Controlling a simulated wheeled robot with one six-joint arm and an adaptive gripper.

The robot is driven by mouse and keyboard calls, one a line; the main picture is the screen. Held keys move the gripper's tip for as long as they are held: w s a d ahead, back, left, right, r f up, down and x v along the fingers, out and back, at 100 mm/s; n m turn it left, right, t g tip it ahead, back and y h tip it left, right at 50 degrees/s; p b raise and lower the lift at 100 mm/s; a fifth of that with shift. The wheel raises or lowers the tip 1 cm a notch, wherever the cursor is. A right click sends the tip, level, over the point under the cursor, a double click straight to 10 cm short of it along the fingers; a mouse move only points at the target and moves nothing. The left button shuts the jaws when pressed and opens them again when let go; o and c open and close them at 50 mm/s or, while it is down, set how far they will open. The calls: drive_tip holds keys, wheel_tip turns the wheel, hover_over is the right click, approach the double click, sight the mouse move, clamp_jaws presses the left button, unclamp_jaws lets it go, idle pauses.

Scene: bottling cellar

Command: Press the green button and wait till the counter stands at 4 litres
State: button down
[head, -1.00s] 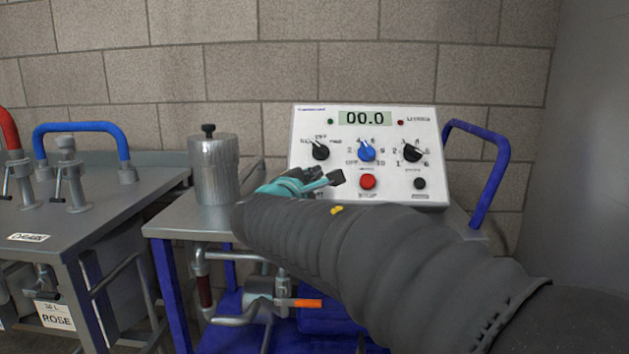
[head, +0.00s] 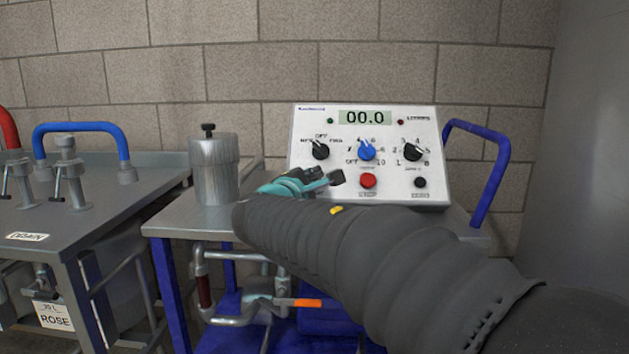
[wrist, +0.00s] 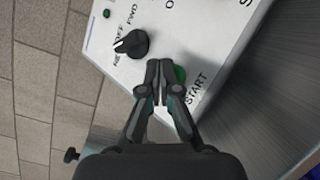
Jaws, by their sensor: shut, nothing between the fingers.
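The white control panel (head: 300,150) stands on the grey cart at the back wall. Its counter (head: 365,118) reads 00.0. The green button (wrist: 180,74) shows in the wrist view beside the word START, partly covered by my fingertips. In the head view the green button is hidden behind my gripper (head: 335,178). My gripper (wrist: 158,68) is shut and empty, its tips over or right at the button's left edge; I cannot tell whether they touch it. The red button (head: 368,181) is to the right of my gripper in the head view.
Black knobs (head: 320,151) and a blue knob (head: 367,150) sit above the buttons. A metal canister (head: 213,170) stands left of the panel. A blue handle (head: 490,180) rises at right. An orange-handled valve (head: 305,303) is below the grey cart top (head: 180,222).

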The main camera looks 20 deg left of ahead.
drive_tip(key=shift+w+a+f+b, duration=0.1)
drive_tip(key=shift+w+f+b, duration=0.25)
drive_tip(key=shift+f, duration=0.05)
idle(0.8)
drive_tip(key=shift+s+r, duration=0.1)
drive_tip(key=shift+r, duration=0.05)
drive_tip(key=shift+s+r, duration=0.5)
drive_tip(key=shift+s, duration=0.05)
idle(0.3)
drive_tip(key=s+r, duration=0.1)
drive_tip(key=s+d+r, duration=0.1)
drive_tip(key=s+r, duration=0.1)
drive_tip(key=shift+s+d+r+p, duration=0.1)
drive_tip(key=shift+s+r+p, duration=0.05)
drive_tip(key=shift+s+p, duration=0.15)
idle(0.7)
